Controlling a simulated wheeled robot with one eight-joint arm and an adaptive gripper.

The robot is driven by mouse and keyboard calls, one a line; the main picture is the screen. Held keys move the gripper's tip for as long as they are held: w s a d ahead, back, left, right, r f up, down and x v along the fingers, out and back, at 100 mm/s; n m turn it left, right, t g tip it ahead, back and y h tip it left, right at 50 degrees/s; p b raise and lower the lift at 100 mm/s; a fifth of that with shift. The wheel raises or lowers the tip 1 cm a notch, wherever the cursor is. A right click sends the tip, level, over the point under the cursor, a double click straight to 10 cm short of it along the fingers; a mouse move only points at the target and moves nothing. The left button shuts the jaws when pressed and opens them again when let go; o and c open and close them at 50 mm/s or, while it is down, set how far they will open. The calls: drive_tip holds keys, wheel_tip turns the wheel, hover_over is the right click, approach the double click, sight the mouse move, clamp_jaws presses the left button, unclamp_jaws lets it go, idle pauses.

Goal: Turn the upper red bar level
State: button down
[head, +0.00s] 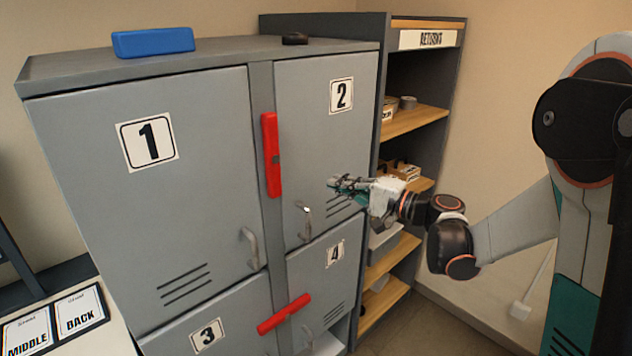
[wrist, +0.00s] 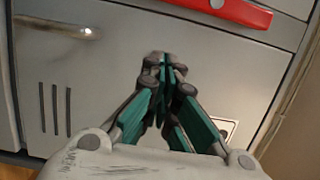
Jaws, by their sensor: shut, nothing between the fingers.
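The upper red bar (head: 271,155) stands upright on the post between door 1 and door 2. Its end also shows along the top of the wrist view (wrist: 222,9). My gripper (head: 338,184) is in front of door 2 (head: 310,110), to the right of the bar and apart from it. In the wrist view its green-padded fingers (wrist: 163,64) are together with nothing between them. The lower red bar (head: 284,314) lies crosswise over the post between doors 3 and 4.
Door 2's handle (head: 305,223) sticks out below left of my gripper, and door 1's handle (head: 249,248) is further left. An open shelf (head: 416,121) stands at the right. A blue box (head: 153,41) and a dark round item (head: 295,38) are on the cabinet top.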

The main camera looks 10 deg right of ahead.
drive_tip(key=b+x, duration=0.1)
drive_tip(key=x, duration=0.8)
drive_tip(key=shift+w+a+f, duration=0.1)
drive_tip(key=shift+w+a, duration=0.05)
drive_tip(key=shift+a, duration=0.05)
drive_tip(key=s+a+b, duration=0.1)
drive_tip(key=s+a, duration=0.1)
drive_tip(key=shift+a, duration=0.35)
drive_tip(key=shift+s+a, duration=0.1)
drive_tip(key=shift+a, duration=0.15)
drive_tip(key=shift+s, duration=0.1)
drive_tip(key=shift+a+f+m, duration=0.1)
drive_tip(key=shift+a+m, duration=0.1)
drive_tip(key=shift+m, duration=0.2)
